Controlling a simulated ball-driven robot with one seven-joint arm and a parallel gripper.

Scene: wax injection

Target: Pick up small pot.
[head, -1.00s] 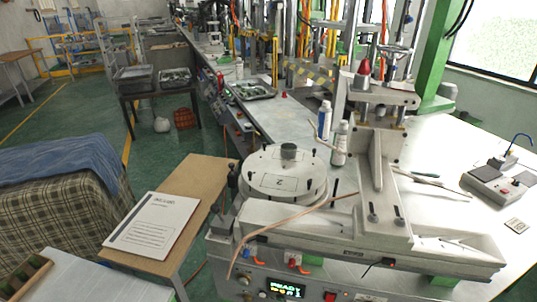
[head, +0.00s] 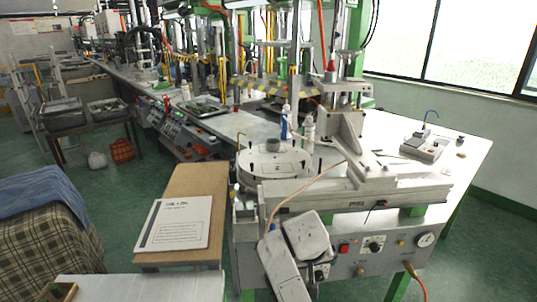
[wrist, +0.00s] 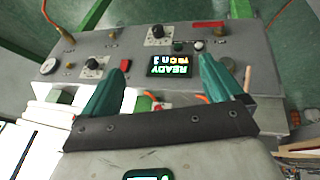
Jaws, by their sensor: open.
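No thing is clearly identifiable as the small pot. A small grey cylinder (head: 272,145) stands on the round white lid (head: 268,167) of the wax injection machine; I cannot tell if it is a pot or a knob. In the head view, my grey arm covers part of that panel.
A brown side table (head: 210,190) holds a printed sheet (head: 178,222). Bottles (head: 308,130) and a white press arm (head: 385,186) are around the lid. A small grey device (head: 424,146) stands on the right bench. A plaid-covered block (head: 40,235) is at left. Green floor is open at right.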

